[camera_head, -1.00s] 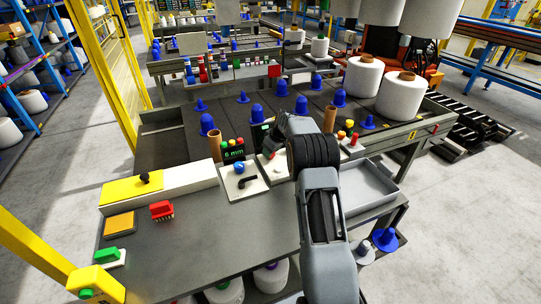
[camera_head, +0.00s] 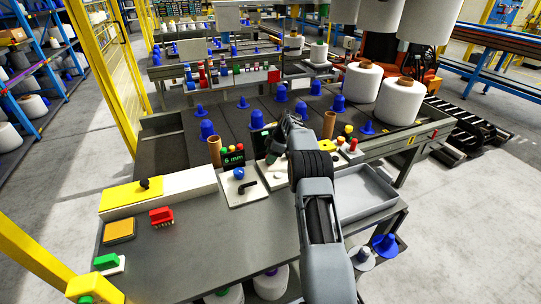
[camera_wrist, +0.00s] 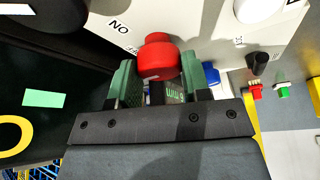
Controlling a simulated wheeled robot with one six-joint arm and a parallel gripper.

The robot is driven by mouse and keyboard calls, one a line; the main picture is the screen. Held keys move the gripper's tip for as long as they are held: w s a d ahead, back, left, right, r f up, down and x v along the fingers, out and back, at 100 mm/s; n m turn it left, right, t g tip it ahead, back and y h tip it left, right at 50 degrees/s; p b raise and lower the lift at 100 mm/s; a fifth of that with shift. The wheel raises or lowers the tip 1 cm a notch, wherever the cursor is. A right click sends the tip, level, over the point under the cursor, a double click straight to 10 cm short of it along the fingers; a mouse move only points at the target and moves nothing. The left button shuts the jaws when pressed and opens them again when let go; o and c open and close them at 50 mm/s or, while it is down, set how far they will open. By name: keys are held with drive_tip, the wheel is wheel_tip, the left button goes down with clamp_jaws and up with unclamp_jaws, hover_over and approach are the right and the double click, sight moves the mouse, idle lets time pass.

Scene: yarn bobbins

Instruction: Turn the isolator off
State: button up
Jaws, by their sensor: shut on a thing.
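The isolator's red knob (camera_wrist: 158,55) sits on a white panel (camera_wrist: 215,30) in the wrist view. Lettering that reads ON upside down is on the panel, at the left of the knob. A small pale mark shows on the knob's lower edge. My gripper (camera_wrist: 160,82) has its two green fingers on either side of the knob and is shut on it. In the head view my gripper (camera_head: 279,150) is over the white panel (camera_head: 268,180) at the table's middle, and my arm hides the red knob there.
A panel with a blue button and black lever (camera_head: 241,188) lies just left of my gripper. A grey tray (camera_head: 365,192) is at the right. Cardboard tubes and blue cones stand behind.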

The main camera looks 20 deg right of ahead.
idle(0.4)
drive_tip(key=o, duration=0.9)
drive_tip(key=p+v, duration=0.2)
drive_tip(key=v, duration=1.1)
drive_tip(key=shift+d+r, duration=0.15)
drive_tip(key=shift+r, duration=0.2)
